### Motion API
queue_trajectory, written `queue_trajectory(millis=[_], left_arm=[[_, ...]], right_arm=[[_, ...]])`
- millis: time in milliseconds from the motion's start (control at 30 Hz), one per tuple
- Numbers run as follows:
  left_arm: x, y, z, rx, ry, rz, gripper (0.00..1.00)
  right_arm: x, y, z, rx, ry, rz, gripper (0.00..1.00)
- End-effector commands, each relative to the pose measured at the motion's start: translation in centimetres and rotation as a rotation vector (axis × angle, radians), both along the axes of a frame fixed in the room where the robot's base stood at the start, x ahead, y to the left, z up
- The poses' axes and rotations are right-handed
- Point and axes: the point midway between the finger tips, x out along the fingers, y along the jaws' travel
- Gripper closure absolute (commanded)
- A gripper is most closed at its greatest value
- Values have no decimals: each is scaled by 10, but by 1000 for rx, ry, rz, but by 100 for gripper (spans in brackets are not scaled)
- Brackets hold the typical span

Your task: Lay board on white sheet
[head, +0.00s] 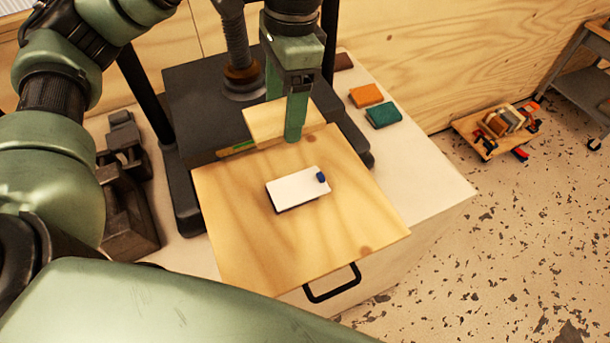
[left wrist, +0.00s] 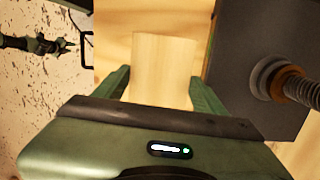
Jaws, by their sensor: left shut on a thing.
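A small pale wooden board (head: 262,122) is held by my left gripper (head: 284,112), behind the white sheet in the head view. In the left wrist view the board (left wrist: 164,62) lies between the two green fingers, which are shut on it. The white sheet (head: 293,187) lies near the middle of the larger wooden plate (head: 240,235), on a thin dark layer, with a small blue piece (head: 321,177) at its right end. The sheet cannot be made out in the left wrist view. My right gripper is not in view.
A dark press with a screw (head: 241,75) and posts stands behind the plate. A black handle (head: 332,283) sits at the plate's front. Orange (head: 366,95) and green (head: 383,115) blocks lie right. A dark metal tool (head: 125,195) stands left. The plate around the sheet is clear.

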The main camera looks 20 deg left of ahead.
Motion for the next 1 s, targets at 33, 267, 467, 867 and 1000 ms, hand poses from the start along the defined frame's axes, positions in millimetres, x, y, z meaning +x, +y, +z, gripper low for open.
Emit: queue_trajectory(millis=[33, 267, 467, 867, 1000], left_arm=[[-1, 0, -2, 1, 2, -3, 71], [-2, 0, -48, 0, 10, -5, 71], [-2, 0, -99, 0, 8, -2, 71], [-1, 1, -157, 1, 0, -2, 71], [-2, 1, -171, 2, 2, -2, 71]], right_arm=[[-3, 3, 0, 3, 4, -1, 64], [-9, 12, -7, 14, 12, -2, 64], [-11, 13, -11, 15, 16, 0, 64], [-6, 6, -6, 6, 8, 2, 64], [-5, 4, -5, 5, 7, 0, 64]])
